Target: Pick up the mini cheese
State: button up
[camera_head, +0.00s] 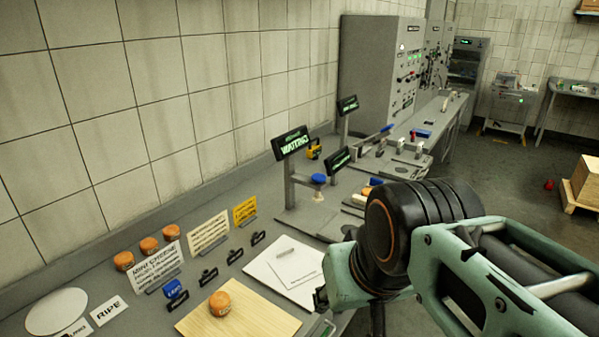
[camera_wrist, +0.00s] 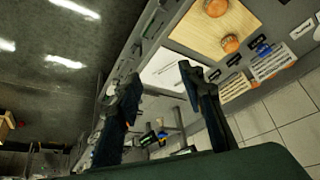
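A small round orange mini cheese (camera_head: 220,303) sits on a pale wooden board (camera_head: 255,310) on the bench. In the wrist view, one orange cheese (camera_wrist: 230,44) lies near the board's edge and another (camera_wrist: 215,7) lies farther up on the board (camera_wrist: 190,30). More orange cheeses (camera_head: 149,245) stand in a row behind a "Mini cheese" sign (camera_head: 158,267). My gripper (camera_wrist: 158,73) is open, with nothing between its fingers, and is apart from the cheeses. In the head view my arm hides most of it.
White sheets (camera_head: 284,268) lie right of the board. Small black clips (camera_head: 235,256) and a blue item (camera_head: 174,289) stand behind it. Sign cards (camera_head: 208,233) line the wall side. Display posts (camera_head: 290,143) and equipment stand farther along the bench.

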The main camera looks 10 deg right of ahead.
aim_at(366, 192)
jog(key=i+l+u, duration=0.1)
jog(key=u, duration=0.25)
jog(key=i+l+u, duration=0.1)
jog(key=l+u, duration=0.2)
jog(key=i+l+u, duration=0.15)
jog(key=l, duration=0.2)
jog(key=l+u, duration=0.15)
jog(key=l, duration=0.25)
jog(key=i+l+u, duration=0.1)
jog(key=l, duration=0.4)
jog(key=i+l, duration=0.15)
jog(key=l, duration=0.35)
jog(key=i+l+u, duration=0.15)
jog(key=l, duration=0.4)
jog(key=i+l, duration=0.1)
jog(key=l, duration=1.4)
jog(key=i+l, duration=0.15)
jog(key=l, duration=0.6)
jog(key=i+l, duration=0.1)
jog(key=l, duration=0.65)
jog(key=u, duration=0.05)
